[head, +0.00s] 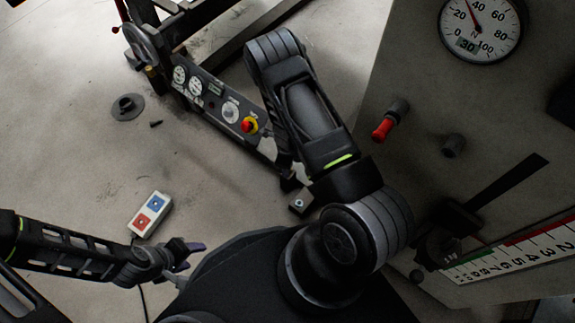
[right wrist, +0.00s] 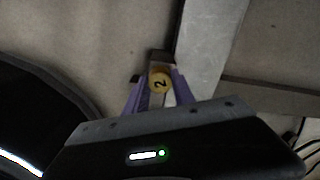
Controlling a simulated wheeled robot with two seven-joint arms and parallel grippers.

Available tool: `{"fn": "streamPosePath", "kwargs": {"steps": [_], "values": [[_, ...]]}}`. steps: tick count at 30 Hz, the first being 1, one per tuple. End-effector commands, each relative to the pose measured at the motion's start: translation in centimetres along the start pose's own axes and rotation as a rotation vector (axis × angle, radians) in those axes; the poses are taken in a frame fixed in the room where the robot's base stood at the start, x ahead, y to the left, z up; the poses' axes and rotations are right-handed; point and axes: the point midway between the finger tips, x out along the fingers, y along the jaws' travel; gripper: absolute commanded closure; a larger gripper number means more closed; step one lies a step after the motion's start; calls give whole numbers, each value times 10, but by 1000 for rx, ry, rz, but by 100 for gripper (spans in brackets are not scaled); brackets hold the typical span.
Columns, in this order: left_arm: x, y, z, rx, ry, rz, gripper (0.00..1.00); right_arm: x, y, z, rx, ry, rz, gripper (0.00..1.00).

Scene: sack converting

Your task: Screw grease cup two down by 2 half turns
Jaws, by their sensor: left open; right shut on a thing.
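The cup's lower part is hidden. In the head view the right gripper and the cup are not visible; my right arm covers that area. My left gripper (head: 190,255) is at the lower left of the head view, open and empty, apart from the cup.
A pendant with blue and red buttons (head: 150,214) lies near my left gripper. A control panel (head: 215,105) with gauges and a red-yellow stop button runs beside my right arm. A cabinet (head: 400,65) with a dial stands at right. Floor at left is mostly clear.

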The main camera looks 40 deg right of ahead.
Motion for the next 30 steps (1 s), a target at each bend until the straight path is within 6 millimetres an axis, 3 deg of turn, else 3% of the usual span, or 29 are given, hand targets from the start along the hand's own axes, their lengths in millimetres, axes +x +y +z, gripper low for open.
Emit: {"fn": "streamPosePath", "kwargs": {"steps": [9, 24, 25, 30], "values": [[-3, 2, 1, 2, -3, 1, 48, 0, 0, 0, 151, 0, 0, 100], [-3, 2, 1, 2, -3, 1, 48, 0, 0, 0, 178, -1, 0, 100], [-3, 2, 1, 2, -3, 1, 48, 0, 0, 0, 178, -1, 0, 69], [-3, 2, 1, 2, -3, 1, 48, 0, 0, 0, 178, -1, 0, 55]]}}
